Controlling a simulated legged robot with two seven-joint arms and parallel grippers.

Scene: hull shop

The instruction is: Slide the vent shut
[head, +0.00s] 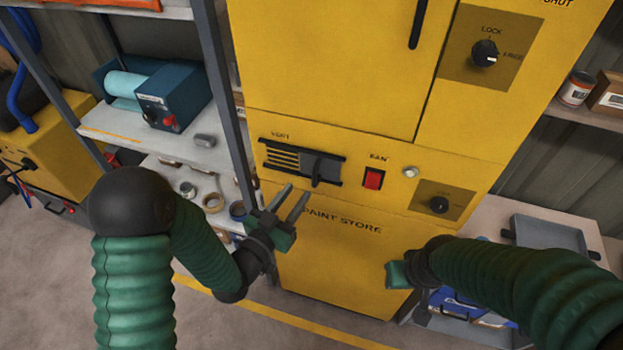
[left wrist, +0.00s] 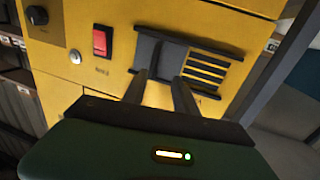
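The vent (head: 283,157) is a slotted opening with dark rails on the yellow paint store cabinet. Its dark sliding plate (head: 321,167), with an upright handle, covers the right part in the head view; several slots on the left show uncovered. In the left wrist view, the picture is turned: the slots (left wrist: 208,71) lie right of the plate (left wrist: 149,48). My left gripper (head: 298,191) is open and empty, its fingers pointing at the vent from just below the handle. My right gripper (head: 393,275) is low before the cabinet; its fingers are hidden.
A red fan switch (head: 373,179) and a pale round button (head: 410,172) sit right of the vent. Dark knobs (head: 485,53) are further right. A grey shelf post (head: 226,100) stands close left of the cabinet. Shelves with boxes and tape flank it.

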